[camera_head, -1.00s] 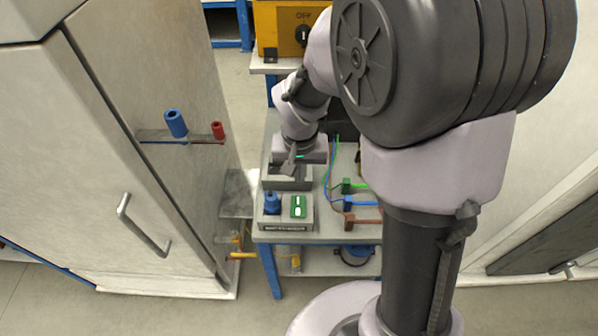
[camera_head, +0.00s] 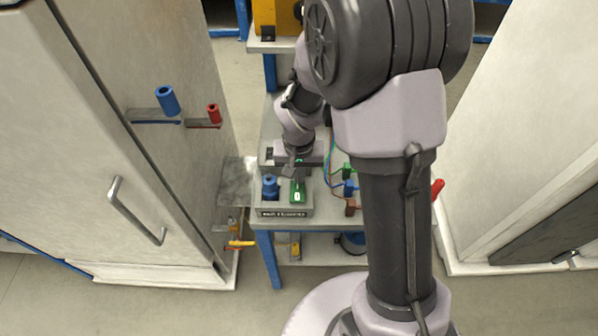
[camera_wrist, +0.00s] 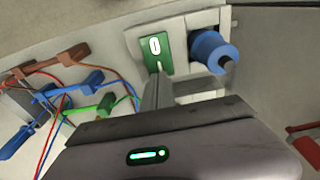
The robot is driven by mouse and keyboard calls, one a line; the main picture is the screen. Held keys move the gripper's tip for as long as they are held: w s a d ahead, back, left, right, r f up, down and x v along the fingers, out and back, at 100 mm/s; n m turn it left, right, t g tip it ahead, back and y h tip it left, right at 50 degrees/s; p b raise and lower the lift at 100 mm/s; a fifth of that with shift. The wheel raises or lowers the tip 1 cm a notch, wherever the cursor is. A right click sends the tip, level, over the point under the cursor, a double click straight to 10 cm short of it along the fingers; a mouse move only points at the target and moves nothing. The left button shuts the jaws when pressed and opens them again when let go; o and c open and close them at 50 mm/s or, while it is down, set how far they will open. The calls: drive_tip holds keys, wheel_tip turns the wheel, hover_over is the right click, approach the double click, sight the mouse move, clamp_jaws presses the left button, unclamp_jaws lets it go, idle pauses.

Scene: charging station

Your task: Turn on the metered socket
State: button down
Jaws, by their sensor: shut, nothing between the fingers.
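The metered socket is a light box (camera_head: 265,208) at the front of the table, with a dark label along its front edge. On it sit a blue plug (camera_head: 270,187) at left and a green rocker switch (camera_head: 297,196) at right. In the wrist view, the green switch (camera_wrist: 154,45) shows a white 0 mark at its far end, and the blue plug (camera_wrist: 211,50) stands beside it. My gripper (camera_wrist: 158,80) is shut and empty, its fingertips at the near end of the switch. I cannot tell whether they touch it. They hide that end.
Green, blue and brown connectors (camera_head: 350,188) with thin wires lie right of the socket. A tall cabinet (camera_head: 95,130) with a handle stands at left, bearing blue and red cylinders (camera_head: 167,100). A yellow lever (camera_head: 240,243) sits low beside the table.

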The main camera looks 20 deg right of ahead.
drive_tip(key=shift+w+f, duration=0.1)
drive_tip(key=shift+w, duration=0.05)
drive_tip(key=shift+r+p, duration=0.5)
drive_tip(key=shift+r, duration=0.35)
wheel_tip(320, 180, up, 14)
drive_tip(key=w+p, duration=0.1)
drive_tip(key=p, duration=0.5)
drive_tip(key=shift+w+d, duration=0.35)
drive_tip(key=shift+f, duration=0.1)
